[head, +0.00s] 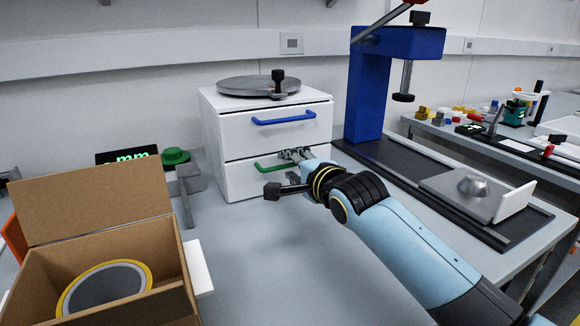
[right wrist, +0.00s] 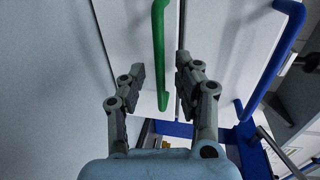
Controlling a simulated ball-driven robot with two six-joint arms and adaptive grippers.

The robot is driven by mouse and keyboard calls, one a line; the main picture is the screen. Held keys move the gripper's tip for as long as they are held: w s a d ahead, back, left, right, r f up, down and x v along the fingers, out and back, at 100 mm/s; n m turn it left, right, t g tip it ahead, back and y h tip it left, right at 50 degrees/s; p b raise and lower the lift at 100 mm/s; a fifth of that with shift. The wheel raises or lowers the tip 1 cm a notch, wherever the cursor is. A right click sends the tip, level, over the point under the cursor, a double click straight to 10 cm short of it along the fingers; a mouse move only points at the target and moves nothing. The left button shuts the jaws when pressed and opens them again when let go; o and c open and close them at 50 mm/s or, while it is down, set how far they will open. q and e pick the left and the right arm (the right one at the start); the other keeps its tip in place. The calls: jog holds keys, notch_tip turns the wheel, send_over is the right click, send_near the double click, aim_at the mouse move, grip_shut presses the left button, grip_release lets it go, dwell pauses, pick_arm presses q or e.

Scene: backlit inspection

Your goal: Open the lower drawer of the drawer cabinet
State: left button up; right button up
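The white drawer cabinet (head: 222,140) stands on the bench in the head view. Its upper drawer (head: 300,132) has a blue handle (head: 283,118). Its lower drawer (head: 240,184) has a green handle (head: 268,166) and looks flush with the cabinet front. My right gripper (head: 290,155) is at the lower drawer's front, partly covering the right part of the green handle. In the right wrist view my right gripper (right wrist: 160,74) is open, and the green handle (right wrist: 160,45) runs between its spread fingers, with no clear contact. My left gripper is not in view.
A round grey plate (head: 245,86) lies on the cabinet. An open cardboard box (head: 95,207) stands at the front left, a green object (head: 175,156) behind it. A blue press (head: 368,95) stands right of the cabinet. The bench before the cabinet is mostly clear.

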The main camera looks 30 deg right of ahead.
jog(key=shift+w+f, duration=0.15)
jog(key=shift+w, duration=0.55)
jog(key=shift+c, duration=1)
jog(key=c, duration=0.4)
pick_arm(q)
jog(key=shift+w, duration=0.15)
pick_arm(e)
grip_shut()
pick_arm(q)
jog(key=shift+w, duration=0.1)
pick_arm(e)
jog(key=shift+s, duration=0.1)
